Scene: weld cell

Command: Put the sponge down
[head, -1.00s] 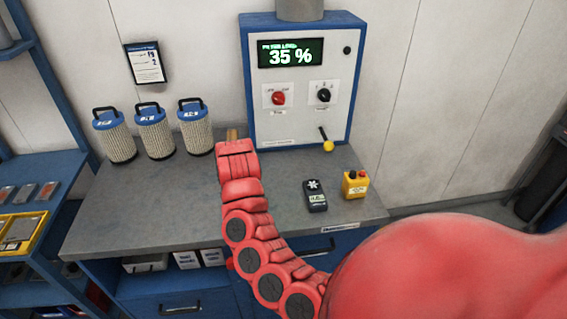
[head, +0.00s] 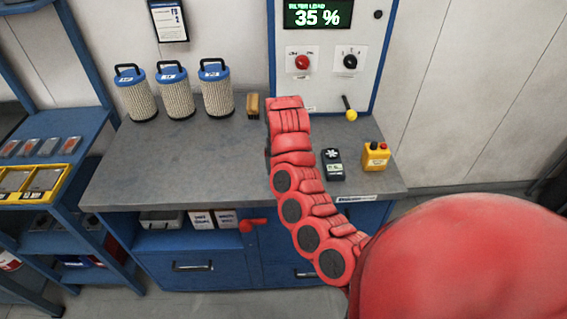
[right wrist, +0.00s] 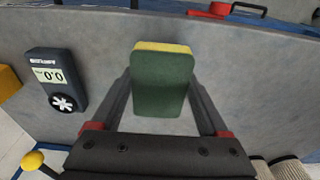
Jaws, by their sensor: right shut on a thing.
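The sponge (right wrist: 162,85), dark green with a yellow layer along its far edge, shows in the right wrist view. My right gripper (right wrist: 162,92) is shut on it, with one dark finger against each side. Behind it is the grey bench top (right wrist: 255,75); I cannot tell whether the sponge touches it. In the head view my red right arm reaches over the bench (head: 200,160) and hides the sponge and the gripper. My left gripper is in neither current view.
Three filter cartridges (head: 216,92) and a brown brush (head: 252,106) stand at the back of the bench. A dark meter (head: 332,164) and a yellow button box (head: 376,156) are right of my arm. A control cabinet (head: 325,75) stands behind. The bench's left front is clear.

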